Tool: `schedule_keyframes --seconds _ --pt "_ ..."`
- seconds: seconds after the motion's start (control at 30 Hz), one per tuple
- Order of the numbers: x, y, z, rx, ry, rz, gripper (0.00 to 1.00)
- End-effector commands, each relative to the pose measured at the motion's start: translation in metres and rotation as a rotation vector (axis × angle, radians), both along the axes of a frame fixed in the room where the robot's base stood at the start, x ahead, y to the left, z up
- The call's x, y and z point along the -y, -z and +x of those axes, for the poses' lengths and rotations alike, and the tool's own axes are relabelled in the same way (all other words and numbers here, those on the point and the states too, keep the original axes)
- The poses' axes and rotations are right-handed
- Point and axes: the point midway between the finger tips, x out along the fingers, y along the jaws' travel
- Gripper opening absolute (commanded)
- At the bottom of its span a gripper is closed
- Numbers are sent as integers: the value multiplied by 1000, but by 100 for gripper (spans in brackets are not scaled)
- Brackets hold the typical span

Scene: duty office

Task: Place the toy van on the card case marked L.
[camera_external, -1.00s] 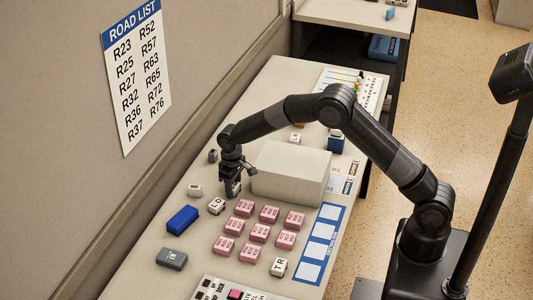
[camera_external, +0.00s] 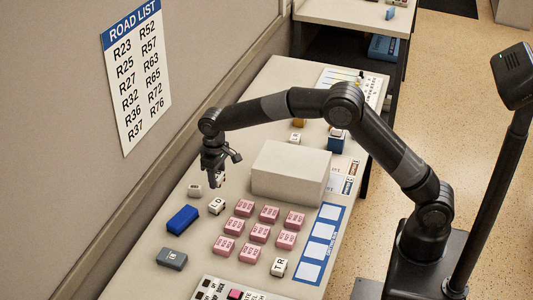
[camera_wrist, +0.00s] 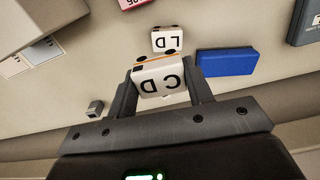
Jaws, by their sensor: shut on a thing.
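My gripper (camera_external: 219,178) is shut on a white toy van marked CD (camera_wrist: 158,78), which has dark wheels and an orange stripe. In the wrist view the van sits between the two fingers (camera_wrist: 160,98). In the external view it hangs above the table near the wall, mostly hidden by the gripper. A dark grey case (camera_external: 172,258) with a pale mark too small to read surely lies at the table's near left. Its corner shows in the wrist view (camera_wrist: 306,24). A plain blue case (camera_external: 182,219) lies between it and my gripper.
A white van marked LD (camera_external: 216,206) stands just below my gripper in the picture, with a small pale block (camera_external: 195,190) to its left. Several pink blocks (camera_external: 260,233) and a van marked TR (camera_external: 279,267) lie nearer. A large pale box (camera_external: 290,172) stands to the right.

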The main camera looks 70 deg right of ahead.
Motion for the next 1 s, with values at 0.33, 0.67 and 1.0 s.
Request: schedule_keyframes --seconds 0.33,0.67,1.0 --pt "-136 -22 -1 0 -52 -1 25" --pt "-192 -4 1 -2 -60 -1 25" --pt "-260 38 13 -1 -58 -1 25"
